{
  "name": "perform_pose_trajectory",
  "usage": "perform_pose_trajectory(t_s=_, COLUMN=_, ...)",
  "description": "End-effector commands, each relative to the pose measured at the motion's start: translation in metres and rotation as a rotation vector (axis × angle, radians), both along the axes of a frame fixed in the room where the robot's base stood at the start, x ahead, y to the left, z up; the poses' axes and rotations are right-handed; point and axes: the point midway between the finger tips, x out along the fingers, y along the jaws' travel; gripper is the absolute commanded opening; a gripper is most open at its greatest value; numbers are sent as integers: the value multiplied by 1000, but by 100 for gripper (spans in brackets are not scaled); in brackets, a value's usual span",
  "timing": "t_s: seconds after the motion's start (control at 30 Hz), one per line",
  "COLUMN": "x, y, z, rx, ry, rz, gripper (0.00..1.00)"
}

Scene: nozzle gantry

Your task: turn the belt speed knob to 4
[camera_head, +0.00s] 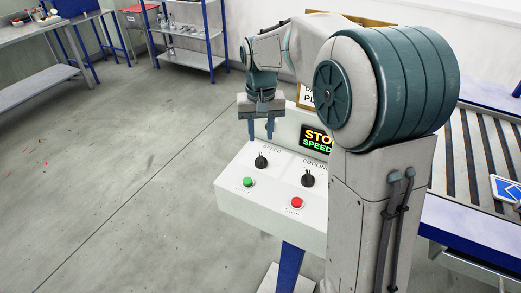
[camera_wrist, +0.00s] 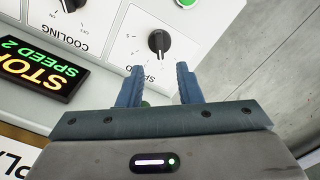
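The black speed knob (camera_head: 261,160) sits on the sloped white control panel (camera_head: 232,196), above the green button. In the wrist view the speed knob (camera_wrist: 159,42) shows a pale mark on its lower side, among small dial numbers too faint to read surely. My gripper (camera_head: 260,137) is open and empty, with its blue fingers pointing down above and behind the knob. In the wrist view my gripper (camera_wrist: 159,70) has its fingers apart, with the knob just beyond the gap between the tips. The display (camera_wrist: 40,58) reads "SPEED 2" under a partly cut-off "STO".
The cooling knob (camera_head: 307,178) is right of the speed knob. A green button (camera_head: 247,182) and a red stop button (camera_head: 297,202) are nearer the panel's front. A roller conveyor (camera_head: 480,150) stands at the right. My arm hides part of the panel and display.

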Motion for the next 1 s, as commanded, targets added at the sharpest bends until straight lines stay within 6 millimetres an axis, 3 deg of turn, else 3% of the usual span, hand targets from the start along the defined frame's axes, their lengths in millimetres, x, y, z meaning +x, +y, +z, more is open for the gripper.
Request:
perform_pose_trajectory(t_s=0.2, x=-1, y=0, z=-44, rx=-1, ry=5, rz=0, gripper=32)
perform_pose_trajectory(t_s=0.33, x=0, y=0, z=-61, rx=-1, ry=3, rz=0, gripper=32)
perform_pose_trajectory(t_s=0.77, x=0, y=0, z=-74, rx=0, ry=-1, rz=0, gripper=32)
perform_pose_trajectory(t_s=0.8, x=0, y=0, z=-74, rx=0, ry=-1, rz=0, gripper=29)
perform_pose_trajectory(t_s=0.9, x=0, y=0, z=-74, rx=0, ry=-1, rz=0, gripper=1)
perform_pose_trajectory(t_s=1.0, x=0, y=0, z=-74, rx=0, ry=-1, rz=0, gripper=0)
